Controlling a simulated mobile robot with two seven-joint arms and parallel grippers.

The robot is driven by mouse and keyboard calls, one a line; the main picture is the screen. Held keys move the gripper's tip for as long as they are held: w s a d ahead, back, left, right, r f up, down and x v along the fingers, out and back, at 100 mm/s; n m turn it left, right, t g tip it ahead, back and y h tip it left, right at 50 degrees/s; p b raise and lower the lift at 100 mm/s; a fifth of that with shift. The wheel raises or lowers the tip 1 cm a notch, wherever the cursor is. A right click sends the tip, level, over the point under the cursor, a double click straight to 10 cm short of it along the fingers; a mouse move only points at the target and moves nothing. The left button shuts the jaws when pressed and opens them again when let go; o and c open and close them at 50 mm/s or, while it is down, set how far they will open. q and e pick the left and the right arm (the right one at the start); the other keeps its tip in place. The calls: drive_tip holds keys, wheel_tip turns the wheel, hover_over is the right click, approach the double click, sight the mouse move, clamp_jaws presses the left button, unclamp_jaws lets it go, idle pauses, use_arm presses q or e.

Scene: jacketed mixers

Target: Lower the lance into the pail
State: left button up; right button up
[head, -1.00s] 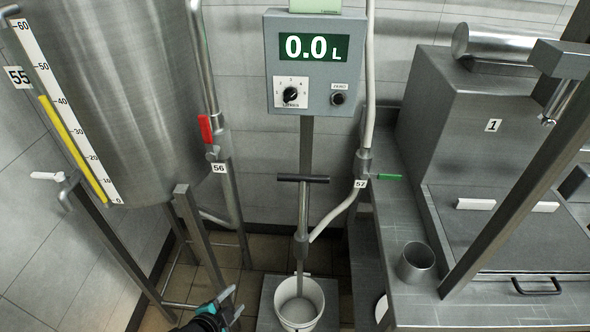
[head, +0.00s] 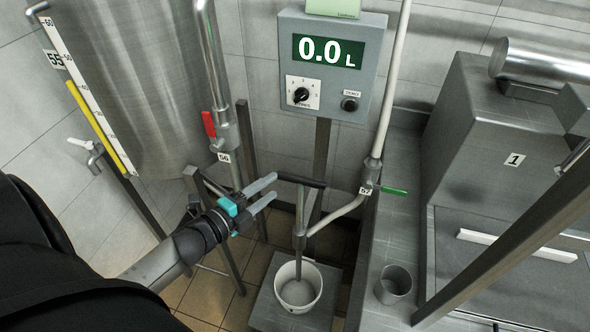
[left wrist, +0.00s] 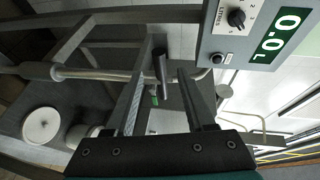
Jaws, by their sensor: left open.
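The lance (head: 300,240) is an upright grey tube with a black T-shaped handle (head: 300,181) on top. Its lower end shows over the mouth of the white pail (head: 298,303); I cannot tell whether it is below the rim. The pail stands on a grey platform. My left gripper (head: 275,188) is open and empty, just left of the handle, fingers pointing at it. In the left wrist view the handle (left wrist: 161,67) shows beyond and between the two open fingers (left wrist: 160,110), apart from them. My right gripper is not in view.
A display box (head: 330,65) reads 0.0 L above the handle. A hose pipe with a green valve lever (head: 393,190) joins the lance from the right. A steel tank and a red-levered pipe (head: 209,124) stand left. A metal cup (head: 393,284) stands on the right counter.

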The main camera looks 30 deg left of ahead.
use_arm(q)
drive_tip(key=x, duration=0.9)
drive_tip(key=shift+w, duration=0.4)
drive_tip(key=shift+d+f, duration=0.1)
drive_tip(key=shift+c, duration=0.2)
clamp_jaws()
idle(0.8)
